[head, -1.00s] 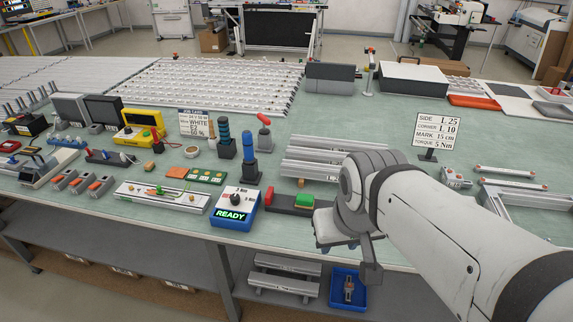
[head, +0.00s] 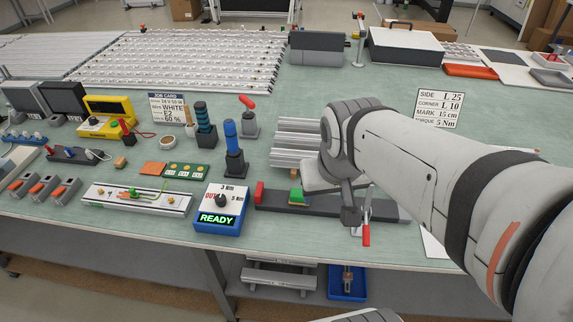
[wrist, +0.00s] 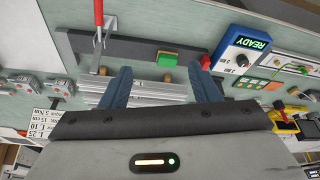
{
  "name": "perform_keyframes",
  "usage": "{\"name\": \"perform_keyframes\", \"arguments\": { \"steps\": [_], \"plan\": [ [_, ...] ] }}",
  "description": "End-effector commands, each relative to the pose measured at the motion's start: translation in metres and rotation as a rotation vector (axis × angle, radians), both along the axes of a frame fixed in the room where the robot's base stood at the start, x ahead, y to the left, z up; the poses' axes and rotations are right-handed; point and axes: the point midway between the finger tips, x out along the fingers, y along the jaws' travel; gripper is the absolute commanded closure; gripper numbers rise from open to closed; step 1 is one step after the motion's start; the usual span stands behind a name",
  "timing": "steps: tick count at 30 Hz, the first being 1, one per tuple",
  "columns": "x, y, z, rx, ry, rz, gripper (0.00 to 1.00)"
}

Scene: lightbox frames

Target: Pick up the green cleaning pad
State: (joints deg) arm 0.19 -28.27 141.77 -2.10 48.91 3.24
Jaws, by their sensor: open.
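The green cleaning pad (head: 296,196) is a small green block on a long dark grey bar (head: 332,203) near the table's front edge. A red block (head: 260,193) stands at the bar's left end. In the wrist view the pad (wrist: 167,60) shows just beyond the gap between the fingertips, with clear space to both fingers. My gripper (wrist: 160,71) is open and empty, with two blue fingers spread apart. In the head view my arm hides most of the gripper, just right of and above the pad. I cannot tell its exact height.
A red-handled clamp (head: 366,234) stands at the bar, right of the pad. The blue READY box (head: 221,209) is to its left. Aluminium profiles (head: 290,150) lie behind the bar. The table's front edge is close. Some bare table lies between the bar and that edge.

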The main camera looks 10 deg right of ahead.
Motion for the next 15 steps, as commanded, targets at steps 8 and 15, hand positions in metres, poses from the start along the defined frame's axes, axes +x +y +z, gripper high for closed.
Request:
{"name": "perform_keyframes", "arguments": {
  "steps": [8,15],
  "plan": [
    [0.098,-0.004,-0.085,-0.024,-0.033,-0.169,0.21],
    [0.158,0.006,-0.144,-0.009,-0.072,-0.254,0.18]
  ]
}}
